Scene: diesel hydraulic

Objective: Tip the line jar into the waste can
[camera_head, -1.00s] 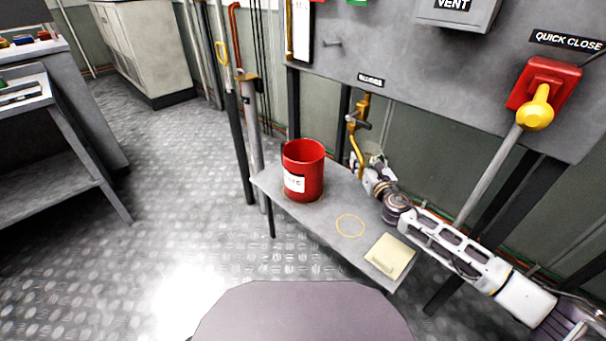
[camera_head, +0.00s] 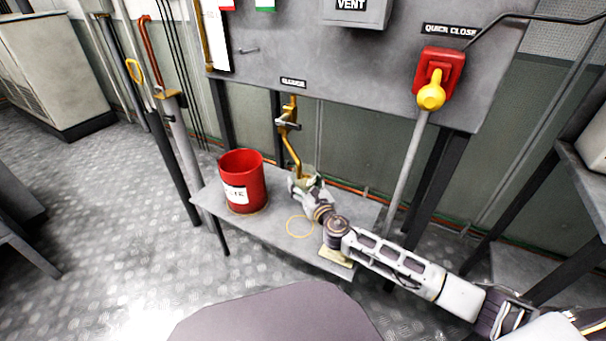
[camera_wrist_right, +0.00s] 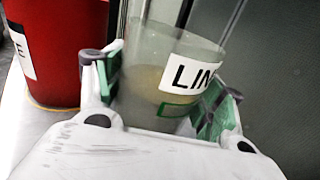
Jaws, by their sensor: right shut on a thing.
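The line jar (camera_wrist_right: 155,75) is a clear jar with a white label reading "LIN". It looks upright in the right wrist view, with a tan content low inside. My right gripper (camera_wrist_right: 172,105) is shut on it, its green pads on either side. In the head view, my right gripper (camera_head: 303,187) is at the back of the shelf below the brass pipe, and the jar (camera_head: 311,174) is partly hidden. I cannot tell whether the jar touches the shelf. The red waste can (camera_head: 243,182) stands open and upright on the shelf, left of the jar. My left gripper is out of view.
The narrow grey shelf (camera_head: 268,228) has a yellow ring mark (camera_head: 300,226) at its front middle. A yellow pad (camera_head: 337,257) lies at its right end, partly behind my arm. The brass gauge pipe (camera_head: 292,140) hangs close above the jar. A red-and-yellow quick-close lever (camera_head: 433,90) is at right.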

